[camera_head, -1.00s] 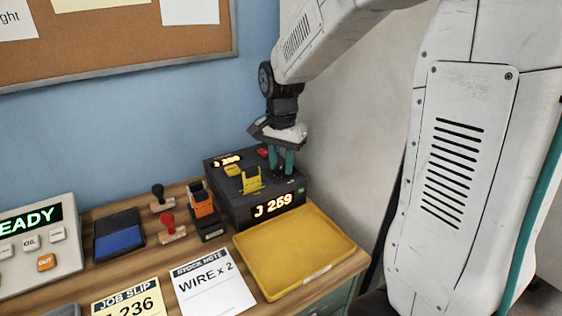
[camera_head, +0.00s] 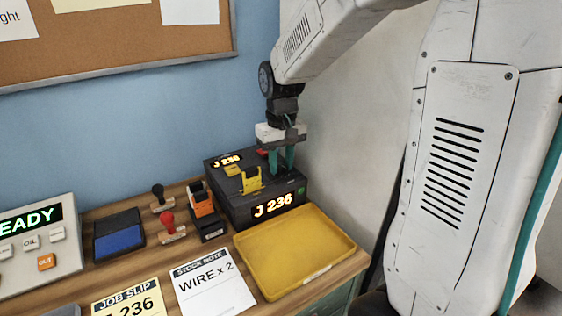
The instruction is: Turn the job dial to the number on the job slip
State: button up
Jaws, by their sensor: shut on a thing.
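The job slip (camera_head: 126,297) lies at the bottom edge of the picture and is cut off there; its number reads 236. The dark job box (camera_head: 235,207) stands at the back right of the bench. The dial itself is mostly hidden by the fingers. A small green light (camera_head: 300,191) shows at the right of the box front.
A yellow tray (camera_head: 335,262) lies in front of the box. A yellow bracket (camera_head: 250,180) and a second, smaller display (camera_head: 227,160) are on the box top. Stamps (camera_head: 167,222), a blue ink pad (camera_head: 118,240) and a stock note (camera_head: 212,290) lie to the left.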

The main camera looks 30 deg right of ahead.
aim_at(281, 166)
jog(key=n, duration=0.4)
jog(key=shift+n, duration=2.1)
jog(key=o, duration=1)
jog(key=shift+c, duration=0.2)
notch_tip(281, 166, up, 8)
jog(key=shift+f, duration=0.1)
